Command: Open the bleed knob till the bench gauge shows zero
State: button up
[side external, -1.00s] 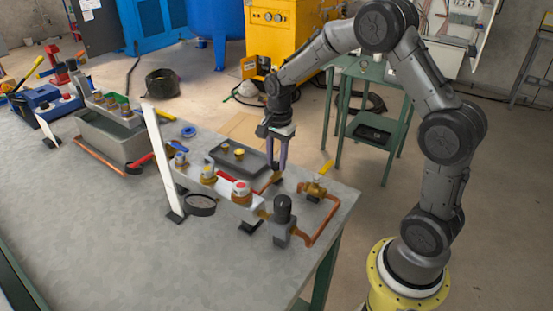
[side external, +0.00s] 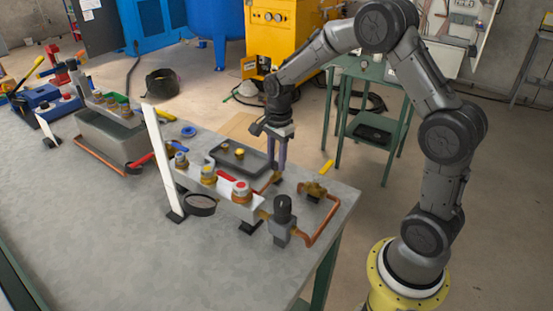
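A round black-rimmed gauge (side external: 200,205) sits at the front of the bar by a white upright strip. Its dial is too small and tilted to read.
A dark tray (side external: 224,165) with small brass parts lies left of my gripper. The bench (side external: 130,235) front is clear.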

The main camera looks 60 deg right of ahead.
jog(key=o, duration=0.4)
jog(key=r, duration=1.4)
jog(key=shift+s, duration=0.3)
jog(key=shift+f, duration=0.1)
notch_tip(320, 180, up, 6)
jog(key=r+n+t, duration=0.1)
jog(key=t, duration=0.1)
send_over(277, 165)
jog(key=s+a, duration=0.3)
jog(key=s+a+r+n+t, duration=0.2)
jog(key=s+a+n, duration=0.3)
jog(key=s, duration=0.5)
jog(key=s+f+n, duration=0.2)
jog(key=s+n, duration=0.1)
jog(key=n, duration=0.1)
jog(key=s+a+f+n, duration=0.1)
jog(key=s+f+n, duration=0.1)
jog(key=s+n, duration=0.2)
jog(key=s+f+n+t, duration=0.1)
jog(key=s+f+n, duration=0.2)
jog(key=n, duration=0.3)
jog(key=shift+s+a, duration=0.25)
